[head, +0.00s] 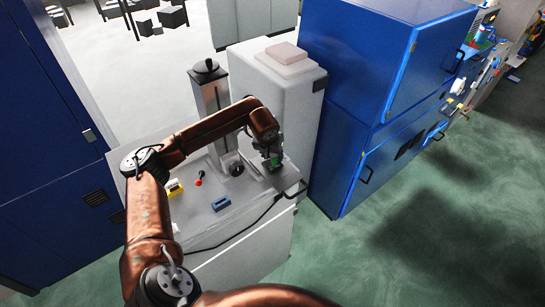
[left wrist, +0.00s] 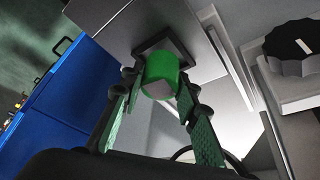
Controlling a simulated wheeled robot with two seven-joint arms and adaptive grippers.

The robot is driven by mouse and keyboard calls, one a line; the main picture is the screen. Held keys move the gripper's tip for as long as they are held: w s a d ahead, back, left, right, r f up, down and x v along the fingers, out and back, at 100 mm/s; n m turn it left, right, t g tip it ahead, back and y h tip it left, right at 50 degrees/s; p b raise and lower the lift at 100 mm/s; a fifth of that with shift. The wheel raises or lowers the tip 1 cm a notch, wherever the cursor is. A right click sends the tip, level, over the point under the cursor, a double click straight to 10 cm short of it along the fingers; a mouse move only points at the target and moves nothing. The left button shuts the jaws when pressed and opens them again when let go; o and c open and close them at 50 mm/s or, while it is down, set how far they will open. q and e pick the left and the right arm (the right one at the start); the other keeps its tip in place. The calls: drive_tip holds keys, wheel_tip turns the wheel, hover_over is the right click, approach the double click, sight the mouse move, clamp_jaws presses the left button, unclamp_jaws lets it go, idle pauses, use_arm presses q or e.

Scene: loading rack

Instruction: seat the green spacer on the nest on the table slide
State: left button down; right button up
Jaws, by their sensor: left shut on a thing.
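The green spacer (left wrist: 162,72) is a short green cylinder held between the fingertips of my left gripper (left wrist: 159,92). In the head view the spacer (head: 275,161) is a small green patch below my left gripper (head: 270,155), at the right end of the grey table. In the left wrist view a dark square block (left wrist: 180,59), which looks like the nest, lies just behind the spacer on the pale slide. The spacer overlaps it in the picture, and I cannot tell whether they touch. My right gripper is not in view.
A black ridged knob (left wrist: 288,44) stands beside the slide. In the head view a column (head: 210,98) rises behind the table (head: 195,220). A blue block (head: 221,204), a red-topped button (head: 199,181) and a yellow item (head: 174,188) are on the table. Blue cabinets (head: 345,110) stand to the right.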

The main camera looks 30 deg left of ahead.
use_arm(q)
drive_tip(key=shift+f+b, duration=0.55)
drive_tip(key=shift+f, duration=0.1)
idle(0.6)
drive_tip(key=c, duration=1.4)
unclamp_jaws()
